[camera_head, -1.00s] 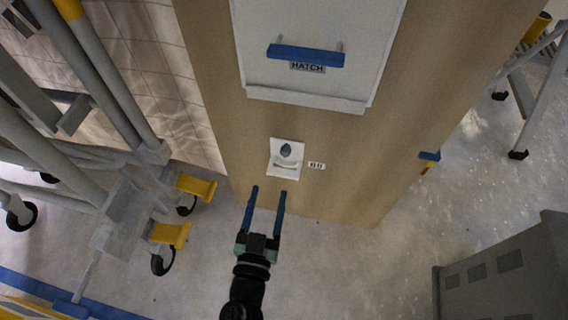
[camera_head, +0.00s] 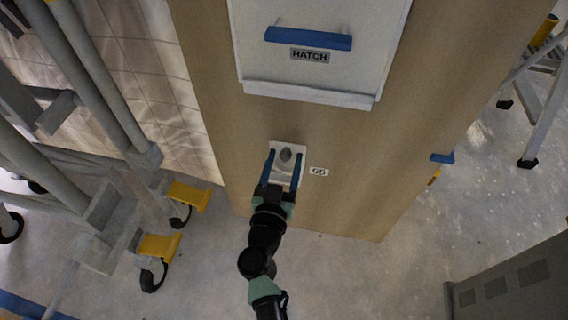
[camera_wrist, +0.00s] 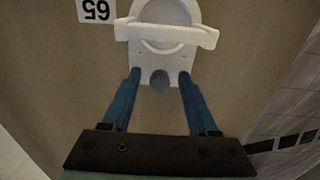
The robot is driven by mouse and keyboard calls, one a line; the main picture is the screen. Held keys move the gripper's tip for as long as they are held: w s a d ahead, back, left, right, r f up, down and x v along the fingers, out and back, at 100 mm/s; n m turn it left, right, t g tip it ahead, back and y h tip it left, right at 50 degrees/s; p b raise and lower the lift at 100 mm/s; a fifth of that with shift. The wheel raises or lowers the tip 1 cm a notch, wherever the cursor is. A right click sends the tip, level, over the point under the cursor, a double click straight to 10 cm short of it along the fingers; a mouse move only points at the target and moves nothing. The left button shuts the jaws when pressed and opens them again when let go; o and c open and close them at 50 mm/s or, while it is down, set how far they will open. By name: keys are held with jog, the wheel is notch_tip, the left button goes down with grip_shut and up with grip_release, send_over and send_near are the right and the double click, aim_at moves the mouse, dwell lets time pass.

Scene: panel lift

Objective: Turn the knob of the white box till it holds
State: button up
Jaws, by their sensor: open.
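The white box (camera_head: 279,177) is a small plate with a projecting lip, fixed low on the tan panel. It also shows upside down in the wrist view (camera_wrist: 163,37), with a rounded ring and a crossbar. Its knob (camera_head: 285,154) is small, grey and rounded, and in the wrist view the knob (camera_wrist: 160,82) sits between my fingertips. My gripper (camera_head: 283,158) is open, with one blue finger on each side of the knob. A gap shows between each finger and the knob. How deep the fingers reach is hard to tell.
A white hatch (camera_head: 311,85) with a blue handle (camera_head: 308,38) is above the box. A label reading 65 (camera_head: 319,171) is beside it. A wheeled frame with yellow brakes (camera_head: 188,196) stands left. A grey cabinet (camera_head: 510,285) is at lower right. Floor between is clear.

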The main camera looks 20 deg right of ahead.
jog(key=shift+c, duration=0.2)
grip_shut()
jog(key=shift+m+p, duration=0.3)
jog(key=m+p, duration=0.1)
jog(key=m, duration=0.1)
jog(key=shift+w+r+m, duration=0.1)
jog(key=shift+r+m, duration=0.05)
jog(key=shift+m, duration=0.25)
jog(key=m+p, duration=0.1)
jog(key=m, duration=0.4)
jog(key=shift+a+p, duration=0.15)
jog(key=shift+p, duration=0.25)
jog(key=m, duration=0.5)
jog(key=shift+m, duration=2.2)
